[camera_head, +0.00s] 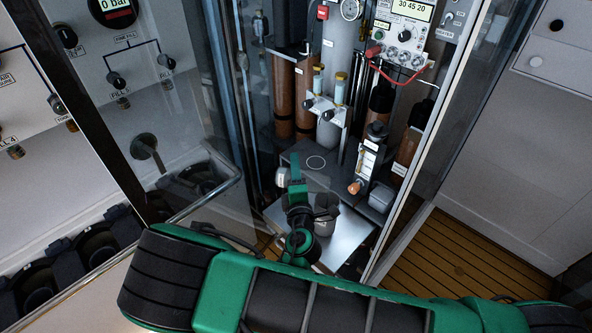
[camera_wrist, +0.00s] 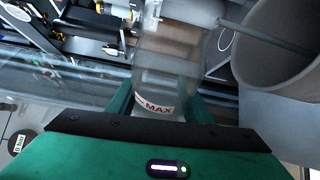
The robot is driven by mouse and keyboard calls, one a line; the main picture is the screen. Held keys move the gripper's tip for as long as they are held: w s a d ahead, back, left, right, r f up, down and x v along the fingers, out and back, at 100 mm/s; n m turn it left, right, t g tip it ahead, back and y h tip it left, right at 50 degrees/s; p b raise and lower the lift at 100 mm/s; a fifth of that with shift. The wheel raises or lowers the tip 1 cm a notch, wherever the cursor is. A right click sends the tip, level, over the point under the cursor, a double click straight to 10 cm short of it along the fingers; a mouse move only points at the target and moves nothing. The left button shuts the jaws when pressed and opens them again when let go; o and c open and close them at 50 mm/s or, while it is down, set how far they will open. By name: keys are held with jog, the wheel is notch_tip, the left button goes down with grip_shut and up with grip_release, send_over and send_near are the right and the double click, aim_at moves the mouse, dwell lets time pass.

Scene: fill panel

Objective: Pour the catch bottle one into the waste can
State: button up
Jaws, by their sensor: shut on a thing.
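The catch bottle (camera_wrist: 168,62), clear and marked with a red MAX label, is between the green fingers of my gripper (camera_wrist: 158,104) in the wrist view. My gripper is shut on it. A wide grey can (camera_wrist: 250,70), which appears to be the waste can, is open beside the bottle at the right, with a thin rod crossing its mouth. In the head view my gripper (camera_head: 296,177) is over the cabinet's lower shelf, and the grey can (camera_head: 325,216) is just right of it. I cannot see any contents in the bottle.
A glass door with a metal handle (camera_head: 204,200) stands open at the left. Brown cylinders (camera_head: 284,97) and a flow meter (camera_head: 367,162) stand behind the gripper. A red-cabled instrument box (camera_head: 405,28) is above. The cabinet's right frame (camera_head: 430,150) is close by.

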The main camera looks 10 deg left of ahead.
jog(key=shift+d+r+m, duration=0.1)
jog(key=shift+r+m, duration=0.05)
jog(key=shift+m, duration=0.35)
jog(key=shift+d+r+m+t, duration=0.1)
jog(key=shift+r+m+t, duration=0.25)
jog(key=shift+m+t, duration=0.05)
dwell(0.6)
jog(key=shift+a+f+n+g, duration=0.25)
jog(key=shift+f+n+g, duration=0.2)
jog(key=shift+n, duration=0.45)
jog(key=shift+n, duration=0.3)
jog(key=shift+f+n+g, duration=0.1)
jog(key=shift+n+g, duration=0.15)
jog(key=shift+n, duration=0.25)
jog(key=shift+n, duration=0.3)
